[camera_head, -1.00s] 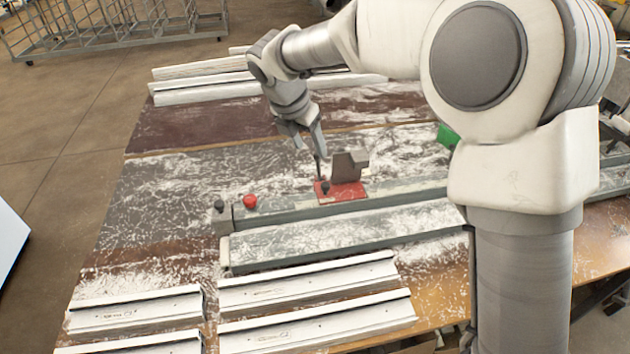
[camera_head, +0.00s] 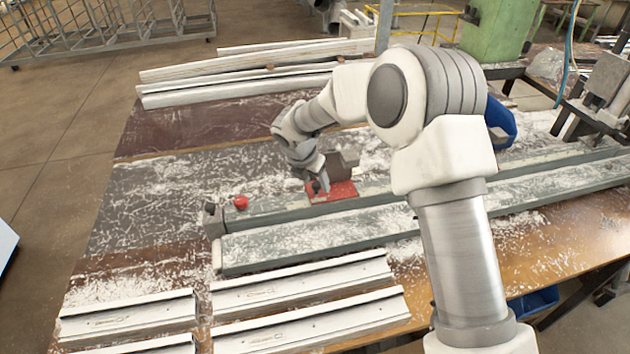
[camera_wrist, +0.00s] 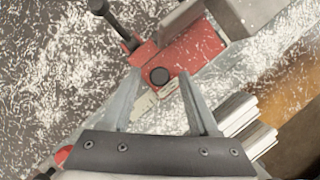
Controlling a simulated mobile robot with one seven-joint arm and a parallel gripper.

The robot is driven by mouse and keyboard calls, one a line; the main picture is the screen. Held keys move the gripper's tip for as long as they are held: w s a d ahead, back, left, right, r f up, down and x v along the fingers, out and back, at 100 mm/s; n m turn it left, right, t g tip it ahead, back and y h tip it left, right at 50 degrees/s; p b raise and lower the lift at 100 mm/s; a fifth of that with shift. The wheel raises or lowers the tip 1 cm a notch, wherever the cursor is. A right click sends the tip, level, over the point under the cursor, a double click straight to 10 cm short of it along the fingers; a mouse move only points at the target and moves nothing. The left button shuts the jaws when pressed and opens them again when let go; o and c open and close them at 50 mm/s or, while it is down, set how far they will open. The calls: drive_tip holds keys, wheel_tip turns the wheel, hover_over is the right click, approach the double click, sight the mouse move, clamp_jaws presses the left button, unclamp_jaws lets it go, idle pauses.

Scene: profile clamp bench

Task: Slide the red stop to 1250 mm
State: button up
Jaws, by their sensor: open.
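The red stop (camera_head: 345,190) is a red plate with a grey block on it, on the long grey-green rail (camera_head: 275,212) of the bench. In the wrist view the red stop (camera_wrist: 190,52) carries a black round knob (camera_wrist: 159,76) and a black lever (camera_wrist: 112,20). My gripper (camera_head: 318,187) is down at the stop's left part. In the wrist view my gripper (camera_wrist: 158,80) is open, its fingers to either side of the round knob. I cannot tell whether they touch it. No scale marks are readable.
A red knob (camera_head: 240,202) stands at the rail's left end. White profiles (camera_head: 300,285) lie along the front, and more profiles (camera_head: 240,75) lie at the back. White chips cover the table. A blue container (camera_head: 500,122) is partly hidden behind my arm.

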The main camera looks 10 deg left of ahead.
drive_tip(key=shift+f, duration=0.15)
clamp_jaws()
idle(1.4)
